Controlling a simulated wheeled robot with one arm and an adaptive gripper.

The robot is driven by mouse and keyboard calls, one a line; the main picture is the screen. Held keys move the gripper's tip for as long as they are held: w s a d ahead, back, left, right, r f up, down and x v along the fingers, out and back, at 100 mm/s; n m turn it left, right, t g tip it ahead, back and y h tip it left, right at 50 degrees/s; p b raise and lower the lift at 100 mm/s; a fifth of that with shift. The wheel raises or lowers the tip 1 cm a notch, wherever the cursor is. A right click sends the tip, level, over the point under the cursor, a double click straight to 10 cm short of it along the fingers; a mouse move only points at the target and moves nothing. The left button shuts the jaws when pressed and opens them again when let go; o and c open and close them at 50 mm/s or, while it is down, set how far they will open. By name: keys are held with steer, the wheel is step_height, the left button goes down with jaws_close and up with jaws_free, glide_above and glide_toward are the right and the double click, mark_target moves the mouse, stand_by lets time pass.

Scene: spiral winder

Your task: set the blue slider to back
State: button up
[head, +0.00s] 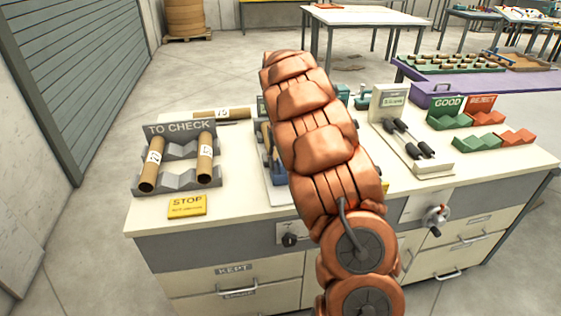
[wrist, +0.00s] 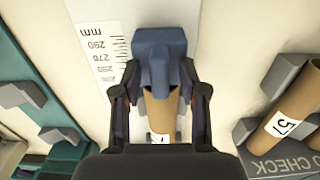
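The blue slider (wrist: 158,48) is at the top middle of the wrist view, beside a white mm scale (wrist: 103,55). It has a wide block and a narrower raised part toward me. My gripper (wrist: 160,72) is open, its two fingers spread on either side of the narrower part, with gaps visible. A brown cardboard tube (wrist: 160,108) lies just below the slider, between the fingers and partly hidden by my gripper. In the head view my arm hides the gripper and most of the measuring fixture; a blue part (head: 277,170) shows beside the arm.
A TO CHECK rack (head: 180,180) with two labelled tubes stands on the left of the bench, with another tube (head: 222,113) behind it. A yellow STOP sign (head: 187,206) lies in front. A white tool stand (head: 437,160) and GOOD and REJECT racks are on the right.

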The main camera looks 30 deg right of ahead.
jaws_close()
stand_by(0.5)
steer(key=shift+s+a+f+b, duration=0.1)
steer(key=shift+s+a+b, duration=0.2)
steer(key=shift+s+b, duration=0.25)
steer(key=shift+s+a+b, duration=0.25)
steer(key=shift+s+b, duration=0.05)
steer(key=shift+s, duration=0.35)
steer(key=shift+s+a+b, duration=0.25)
steer(key=shift+s+b, duration=0.1)
steer(key=shift+s, duration=0.3)
steer(key=shift+s+a+b, duration=0.25)
steer(key=shift+s+b, duration=0.05)
steer(key=shift+s, duration=0.35)
steer(key=shift+o, duration=0.5)
jaws_free()
